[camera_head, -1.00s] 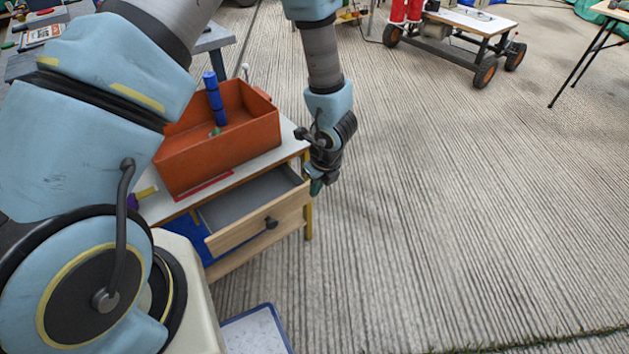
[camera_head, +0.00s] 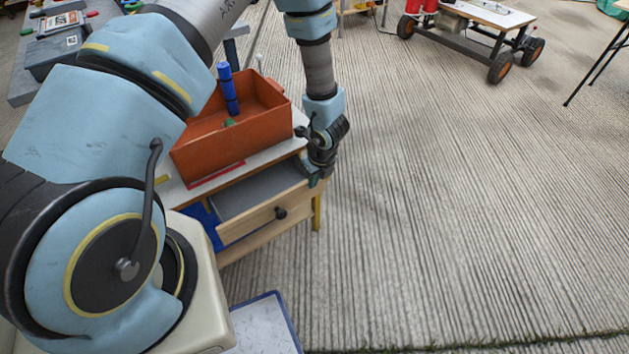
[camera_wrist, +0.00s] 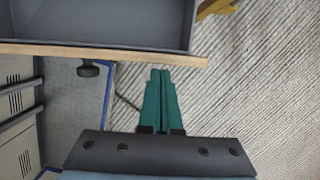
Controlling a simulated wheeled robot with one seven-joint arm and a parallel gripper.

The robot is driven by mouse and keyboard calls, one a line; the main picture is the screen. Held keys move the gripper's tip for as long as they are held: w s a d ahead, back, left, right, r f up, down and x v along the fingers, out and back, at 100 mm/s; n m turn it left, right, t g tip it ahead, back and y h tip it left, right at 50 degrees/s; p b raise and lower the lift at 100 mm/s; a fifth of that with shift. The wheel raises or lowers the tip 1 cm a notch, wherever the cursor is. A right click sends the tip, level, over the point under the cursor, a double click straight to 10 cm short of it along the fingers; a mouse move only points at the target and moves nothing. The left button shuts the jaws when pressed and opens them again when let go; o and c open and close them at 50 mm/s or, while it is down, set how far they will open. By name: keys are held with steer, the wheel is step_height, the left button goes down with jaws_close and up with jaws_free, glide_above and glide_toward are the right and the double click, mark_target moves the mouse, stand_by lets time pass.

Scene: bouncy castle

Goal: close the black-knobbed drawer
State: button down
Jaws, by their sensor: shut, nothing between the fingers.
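The black-knobbed drawer (camera_head: 262,217) stands pulled out of a small white-topped table, its grey inside showing. Its black knob (camera_head: 281,213) is on the wooden front. In the wrist view, the drawer front (camera_wrist: 140,55) runs across the top, with the knob (camera_wrist: 88,70) at left. My gripper (camera_head: 314,180) is by the right end of the drawer front. In the wrist view, my green fingers (camera_wrist: 161,72) are together and empty, their tips just below the front's right part. I cannot tell whether they touch it.
An orange-red box (camera_head: 230,135) holding a blue cylinder (camera_head: 229,90) stands on the table top (camera_head: 290,148). A blue-edged panel (camera_head: 266,325) lies on the floor in front. A wheeled cart (camera_head: 480,30) stands far off at the upper right. The ribbed floor at right is clear.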

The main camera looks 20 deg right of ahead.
steer(key=w, duration=0.2)
steer(key=w+a+p, duration=0.1)
steer(key=w, duration=0.2)
steer(key=w+p, duration=0.1)
steer(key=w, duration=0.1)
steer(key=shift+w+a+r, duration=0.15)
steer(key=shift+w+a, duration=0.1)
steer(key=shift+w, duration=0.5)
steer(key=shift+s, duration=0.15)
